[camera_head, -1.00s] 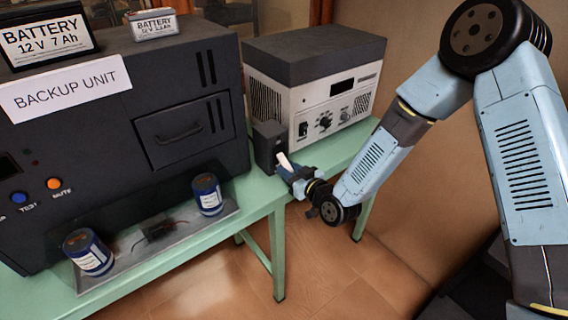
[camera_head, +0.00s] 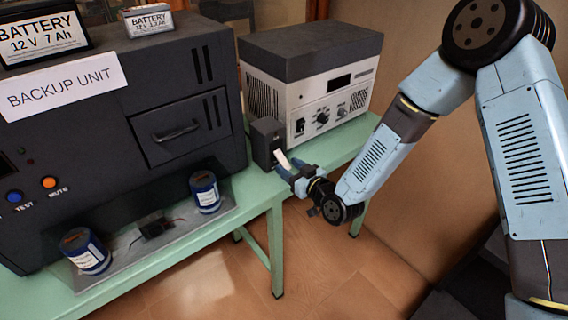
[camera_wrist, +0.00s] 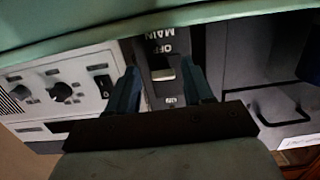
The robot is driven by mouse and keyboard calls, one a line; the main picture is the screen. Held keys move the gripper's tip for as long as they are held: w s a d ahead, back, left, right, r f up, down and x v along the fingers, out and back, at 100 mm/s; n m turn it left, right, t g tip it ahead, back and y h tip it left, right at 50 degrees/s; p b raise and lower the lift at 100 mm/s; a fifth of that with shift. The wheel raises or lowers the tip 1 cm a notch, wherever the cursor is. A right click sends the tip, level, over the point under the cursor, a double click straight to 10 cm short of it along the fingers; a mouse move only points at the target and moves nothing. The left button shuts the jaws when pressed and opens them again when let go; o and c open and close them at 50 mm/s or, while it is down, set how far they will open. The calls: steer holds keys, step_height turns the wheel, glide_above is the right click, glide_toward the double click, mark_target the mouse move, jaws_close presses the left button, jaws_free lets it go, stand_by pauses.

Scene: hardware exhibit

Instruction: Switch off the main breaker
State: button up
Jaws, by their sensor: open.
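The main breaker is a dark box (camera_head: 266,141) at the right end of the backup unit, with a pale lever (camera_head: 281,159) on its front. In the wrist view its panel shows inverted "MAIN" and "OFF" lettering and a smaller "ON" mark at the opposite end. The pale lever there (camera_wrist: 163,74) lies beside the "OFF" lettering, between my fingertips. My gripper (camera_head: 293,172) is open close in front of the breaker, its blue fingers apart on either side of the lever. I cannot tell whether a finger touches it.
The black backup unit (camera_head: 110,125) stands left of the breaker, and a white-and-grey power box (camera_head: 318,100) behind it to the right. Two blue cylinders (camera_head: 205,193) (camera_head: 84,250) stand on a tray on the green table (camera_head: 255,200). Open floor lies in front.

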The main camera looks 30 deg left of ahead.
steer(key=v, duration=1.2)
steer(key=shift+d, duration=0.25)
